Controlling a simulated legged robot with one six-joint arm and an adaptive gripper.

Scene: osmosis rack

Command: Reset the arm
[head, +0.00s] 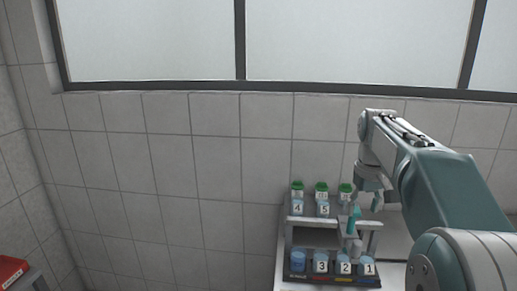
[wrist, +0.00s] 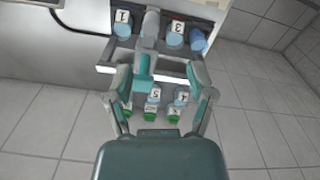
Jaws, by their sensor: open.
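My gripper (head: 364,214) hangs from my arm in front of the right part of the rack (head: 300,238). In the wrist view my gripper (wrist: 160,85) has its grey and teal fingers spread, with nothing seen held between them. Green-capped bottles, marked 4 (head: 297,204) and 5 (head: 322,205), stand on the upper shelf; a third, at the right, is partly hidden by the gripper. On the lower shelf are blue containers marked 3 (head: 320,262), 2 (head: 344,265) and 1 (head: 367,266). A finger covers container 2 in the wrist view.
A blue container (head: 298,261) with no visible label stands left of container 3. A tiled wall (head: 160,170) with windows (head: 150,40) is behind the rack. A red object (head: 12,268) lies at the lower left.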

